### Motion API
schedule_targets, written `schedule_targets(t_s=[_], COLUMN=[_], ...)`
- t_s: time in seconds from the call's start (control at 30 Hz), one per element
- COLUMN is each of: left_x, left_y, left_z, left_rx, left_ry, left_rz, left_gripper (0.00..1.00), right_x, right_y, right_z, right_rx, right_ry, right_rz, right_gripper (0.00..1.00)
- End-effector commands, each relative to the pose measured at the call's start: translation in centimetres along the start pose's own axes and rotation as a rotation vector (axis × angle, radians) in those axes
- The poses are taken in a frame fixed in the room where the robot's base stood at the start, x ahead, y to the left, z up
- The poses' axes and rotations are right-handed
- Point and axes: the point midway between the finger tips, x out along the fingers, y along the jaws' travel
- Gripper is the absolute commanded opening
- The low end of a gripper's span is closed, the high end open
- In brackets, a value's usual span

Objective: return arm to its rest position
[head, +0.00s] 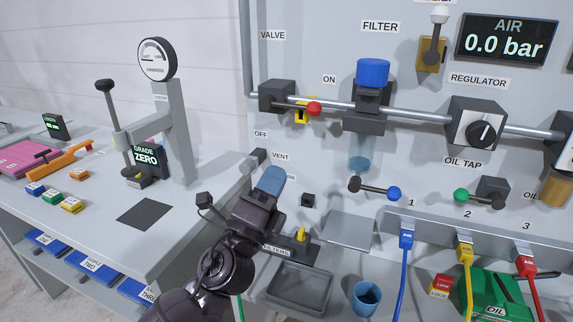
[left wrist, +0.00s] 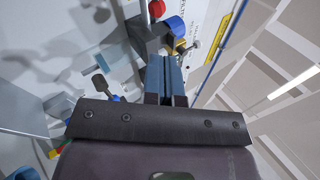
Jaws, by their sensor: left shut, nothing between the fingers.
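My left arm (head: 225,270) rises from the bottom of the head view. Its left gripper (head: 271,178) has blue fingers pointing up, in front of the panel below the valve and vent labels. The fingers are together with nothing between them. In the left wrist view the closed blue fingers (left wrist: 165,76) point towards the panel fittings. From these views I cannot tell whether the fingers touch the panel. My right arm and right gripper are not in view.
The red-tipped valve lever (head: 313,108), filter (head: 373,75) and regulator (head: 478,128) are above and right. A grey tray (head: 318,279) and blue cup (head: 366,298) stand right of my arm. The gauge stand (head: 172,130) is left, on a grey bench (head: 100,235).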

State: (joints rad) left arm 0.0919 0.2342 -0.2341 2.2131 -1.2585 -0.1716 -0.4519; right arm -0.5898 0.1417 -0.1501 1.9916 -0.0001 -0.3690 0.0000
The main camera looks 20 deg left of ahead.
Motion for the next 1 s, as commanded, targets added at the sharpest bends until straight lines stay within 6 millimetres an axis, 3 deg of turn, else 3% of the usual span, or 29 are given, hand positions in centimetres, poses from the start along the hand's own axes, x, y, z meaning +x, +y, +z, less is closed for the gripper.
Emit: schedule_targets(t_s=[0.1, 0.37, 0.57, 0.67, 0.77, 0.87, 1.0], left_x=[-1.1, -1.4, -1.5, -2.2, -4.2, -7.4, -13.8], left_y=[0.2, 0.0, 2.0, 4.6, 8.0, 11.7, 16.8], left_z=[0.0, 0.1, 0.4, 0.5, 0.5, 0.3, -0.2], left_rx=[0.000, -0.020, -0.328, -0.548, -0.760, -0.964, -1.232], left_ry=[-0.001, -0.003, -0.037, -0.074, -0.134, -0.218, -0.380], left_rz=[0.002, 0.001, 0.072, 0.153, 0.260, 0.378, 0.553], left_gripper=[0.00, 0.00, 0.00, 0.00, 0.00, 0.00, 0.00], right_x=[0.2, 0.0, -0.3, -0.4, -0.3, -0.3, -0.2], right_y=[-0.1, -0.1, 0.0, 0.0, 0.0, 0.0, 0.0], right_z=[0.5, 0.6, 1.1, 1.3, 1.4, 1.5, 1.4], right_rx=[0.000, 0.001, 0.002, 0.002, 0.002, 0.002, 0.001], right_ry=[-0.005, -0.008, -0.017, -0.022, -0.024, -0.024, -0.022], right_rz=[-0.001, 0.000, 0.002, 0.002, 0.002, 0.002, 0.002], right_gripper=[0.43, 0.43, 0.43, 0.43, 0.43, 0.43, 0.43])
